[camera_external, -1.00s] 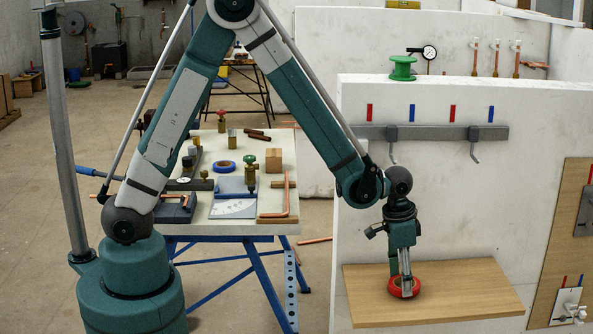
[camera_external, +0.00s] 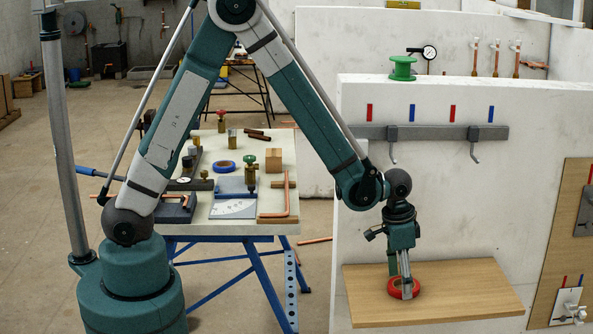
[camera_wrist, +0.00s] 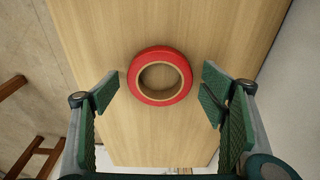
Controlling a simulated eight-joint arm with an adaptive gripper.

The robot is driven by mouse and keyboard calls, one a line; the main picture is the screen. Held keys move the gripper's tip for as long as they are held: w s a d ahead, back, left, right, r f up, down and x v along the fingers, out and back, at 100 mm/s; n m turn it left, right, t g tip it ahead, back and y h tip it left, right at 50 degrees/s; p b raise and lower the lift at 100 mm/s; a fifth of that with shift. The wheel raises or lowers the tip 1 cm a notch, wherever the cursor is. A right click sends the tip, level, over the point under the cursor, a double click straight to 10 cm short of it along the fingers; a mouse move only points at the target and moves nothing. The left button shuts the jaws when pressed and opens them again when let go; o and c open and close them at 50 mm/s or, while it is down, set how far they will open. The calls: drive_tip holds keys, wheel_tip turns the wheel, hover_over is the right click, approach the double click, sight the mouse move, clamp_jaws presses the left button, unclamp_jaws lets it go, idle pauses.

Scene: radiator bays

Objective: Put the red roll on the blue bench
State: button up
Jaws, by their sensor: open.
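The red roll (camera_external: 414,290) lies flat on a wooden shelf on the white wall, at the lower right of the external view. In the wrist view the red roll (camera_wrist: 160,53) is a ring with a tan inner core. My gripper (camera_external: 402,287) is at the roll, pointing down. In the wrist view my gripper (camera_wrist: 159,88) is open, with a green-padded finger on each side and visible gaps to the roll. The blue bench (camera_external: 230,237), with blue legs and a pale top, stands left of the wall.
The wooden shelf (camera_external: 460,290) is otherwise bare. The bench top carries a blue roll (camera_external: 225,167), a wooden block (camera_external: 273,160), a copper pipe and valves. A hook rail (camera_external: 440,132) and a green spool (camera_external: 402,68) are above the shelf.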

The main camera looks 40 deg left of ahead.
drive_tip(key=shift+r, duration=0.15)
wheel_tip(320, 180, up, 12)
drive_tip(key=s+a+p, duration=0.1)
drive_tip(key=p, duration=0.1)
drive_tip(key=shift+s+a, duration=0.15)
idle(0.6)
drive_tip(key=shift+o, duration=0.3)
idle(0.5)
drive_tip(key=f, duration=0.1)
drive_tip(key=f+p, duration=0.1)
drive_tip(key=f, duration=0.1)
drive_tip(key=w+f, duration=0.1)
drive_tip(key=shift+d+f, duration=0.25)
drive_tip(key=shift+f, duration=0.05)
drive_tip(key=shift+d+f, duration=0.15)
drive_tip(key=shift+f, duration=1.15)
drive_tip(key=shift+f, duration=0.1)
drive_tip(key=shift+w+d+f, duration=0.15)
drive_tip(key=shift+d+f, duration=0.05)
drive_tip(key=shift+f, duration=1.05)
drive_tip(key=shift+w+d+f, duration=0.1)
drive_tip(key=shift+d+f, duration=0.05)
drive_tip(key=shift+f, duration=1.05)
